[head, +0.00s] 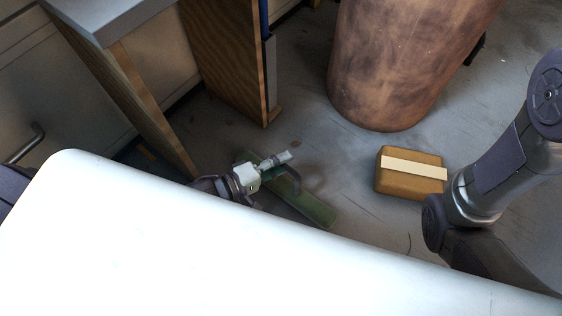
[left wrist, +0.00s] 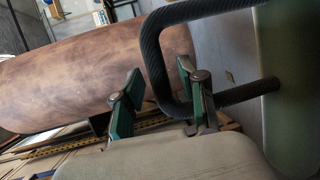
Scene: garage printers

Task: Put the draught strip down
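A long, dull green piece with a dark looped handle, which I take for the draught strip (head: 310,207), lies slanting low over the floor in the head view. Whether it touches the floor I cannot tell. Its green face (left wrist: 290,90) fills the right of the left wrist view. My left gripper (head: 289,160) is by its upper part, partly over it. In the left wrist view my left gripper (left wrist: 160,80) has its green-padded fingers apart, with the black handle (left wrist: 155,70) passing at the gap, not visibly squeezed. My right gripper is out of view; only my right arm shows.
A white surface (head: 200,250) fills the front of the head view. A brown barrel-like container (head: 400,60) stands at the back. A cardboard box (head: 410,182) with a pale band sits on the floor to the right. Wooden panels (head: 225,50) stand at the left.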

